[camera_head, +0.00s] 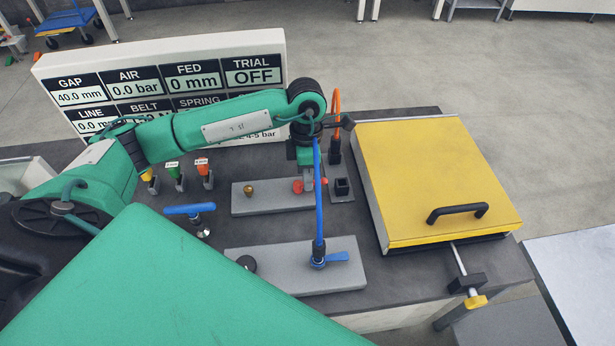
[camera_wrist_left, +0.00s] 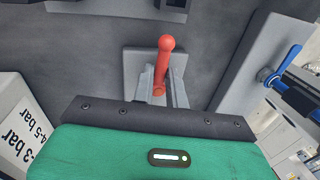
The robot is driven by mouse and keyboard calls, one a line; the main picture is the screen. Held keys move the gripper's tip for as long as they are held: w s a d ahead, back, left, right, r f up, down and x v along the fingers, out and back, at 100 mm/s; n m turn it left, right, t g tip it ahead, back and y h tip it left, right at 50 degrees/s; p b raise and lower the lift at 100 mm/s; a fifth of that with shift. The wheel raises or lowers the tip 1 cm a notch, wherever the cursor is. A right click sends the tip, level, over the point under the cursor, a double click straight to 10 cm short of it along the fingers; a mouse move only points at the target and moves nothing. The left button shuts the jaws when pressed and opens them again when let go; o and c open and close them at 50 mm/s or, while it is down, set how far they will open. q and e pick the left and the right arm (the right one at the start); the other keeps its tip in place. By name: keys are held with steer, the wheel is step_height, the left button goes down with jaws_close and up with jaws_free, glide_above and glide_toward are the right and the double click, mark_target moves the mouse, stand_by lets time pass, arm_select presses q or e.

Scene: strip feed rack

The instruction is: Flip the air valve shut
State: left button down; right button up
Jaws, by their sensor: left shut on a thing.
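A red ball-ended lever (camera_wrist_left: 165,62) stands up from a grey plate (camera_wrist_left: 136,60) in the left wrist view. My left gripper (camera_wrist_left: 160,92) is shut around its lower part. In the head view my left gripper (camera_head: 307,178) reaches down over the grey block behind, with red showing on both sides of it. A blue valve lever (camera_head: 334,258) sits on the front grey block (camera_head: 275,262), with a blue hose (camera_head: 319,205) rising from it; the lever also shows in the left wrist view (camera_wrist_left: 292,57). I cannot tell which lever is the air valve. My right gripper is not in view.
The display board (camera_head: 180,80) reads AIR 0.0 bar, GAP 40.0 mm, FED 0 mm, TRIAL OFF. A yellow cover (camera_head: 430,175) with a black handle stands at right. A blue T-handle (camera_head: 190,209) and several small coloured switches are at left. My green arm hides the near left.

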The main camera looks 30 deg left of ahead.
arm_select(q)
steer(key=c, duration=1.4)
jaws_free()
